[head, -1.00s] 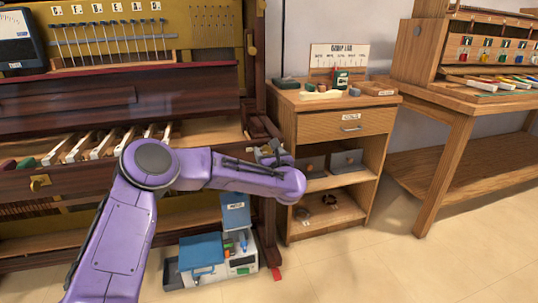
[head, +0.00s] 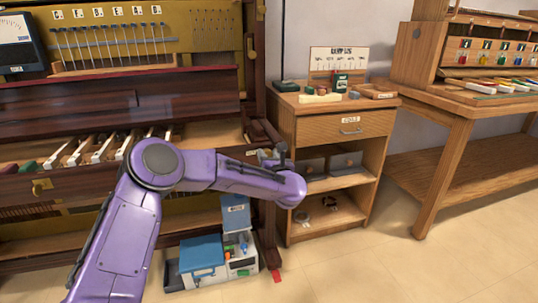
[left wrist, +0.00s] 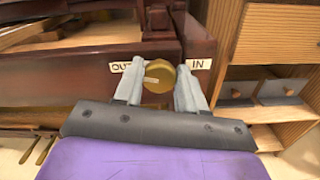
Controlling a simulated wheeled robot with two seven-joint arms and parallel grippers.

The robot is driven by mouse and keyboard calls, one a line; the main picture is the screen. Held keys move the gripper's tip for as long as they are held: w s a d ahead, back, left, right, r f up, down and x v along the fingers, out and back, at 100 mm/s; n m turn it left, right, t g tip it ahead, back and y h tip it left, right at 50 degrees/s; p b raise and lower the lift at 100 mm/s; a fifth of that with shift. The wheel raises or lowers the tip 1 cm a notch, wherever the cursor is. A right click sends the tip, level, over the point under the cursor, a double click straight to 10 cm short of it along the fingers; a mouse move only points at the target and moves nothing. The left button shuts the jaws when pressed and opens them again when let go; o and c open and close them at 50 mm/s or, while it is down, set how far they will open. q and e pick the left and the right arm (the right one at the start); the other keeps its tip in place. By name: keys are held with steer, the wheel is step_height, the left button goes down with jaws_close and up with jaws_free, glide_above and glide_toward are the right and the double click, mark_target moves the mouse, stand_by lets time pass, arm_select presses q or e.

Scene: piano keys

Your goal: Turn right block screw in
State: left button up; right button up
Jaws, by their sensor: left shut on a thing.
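The right block screw (left wrist: 159,76) is a round brass knob on the dark red wood of the piano's right key block. It shows in the left wrist view between an "OUT" label (left wrist: 121,66) and an "IN" label (left wrist: 199,64). A pale slot or mark on its face lies near level. My left gripper (left wrist: 159,88) has its two grey fingers on either side of the screw and is shut on it. In the head view my left gripper (head: 275,154) is at the piano's right end, and my purple arm hides the screw. My right gripper is not in view.
A wooden cabinet (head: 340,125) with a drawer and open shelves stands just right of the piano. A workbench (head: 450,110) with coloured items is farther right. A blue-lidded toolbox (head: 203,253) sits on the floor below my arm. The floor at the front right is clear.

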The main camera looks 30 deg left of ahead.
arm_select(q)
steer(key=m+p, duration=0.2)
steer(key=m, duration=0.2)
steer(key=shift+m+p, duration=0.3)
steer(key=m+p, duration=0.2)
steer(key=m, duration=0.2)
steer(key=shift+d+m+p, duration=0.1)
steer(key=shift+m+p, duration=0.2)
steer(key=shift+p, duration=0.1)
steer(key=m+p, duration=0.2)
steer(key=m, duration=0.2)
steer(key=shift+w+f+m+p, duration=0.1)
steer(key=shift+m+p, duration=0.2)
steer(key=shift+p, duration=0.05)
steer(key=m+p, duration=0.2)
steer(key=m, duration=0.2)
steer(key=shift+f, duration=0.1)
steer(key=m+p, duration=0.1)
steer(key=m, duration=0.4)
steer(key=m+p, duration=0.2)
steer(key=m, duration=0.3)
steer(key=m+p, duration=0.1)
steer(key=m, duration=0.4)
steer(key=shift+s+f+p, duration=0.2)
steer(key=shift+f+p, duration=0.1)
steer(key=shift+m, duration=0.3)
steer(key=o, duration=1)
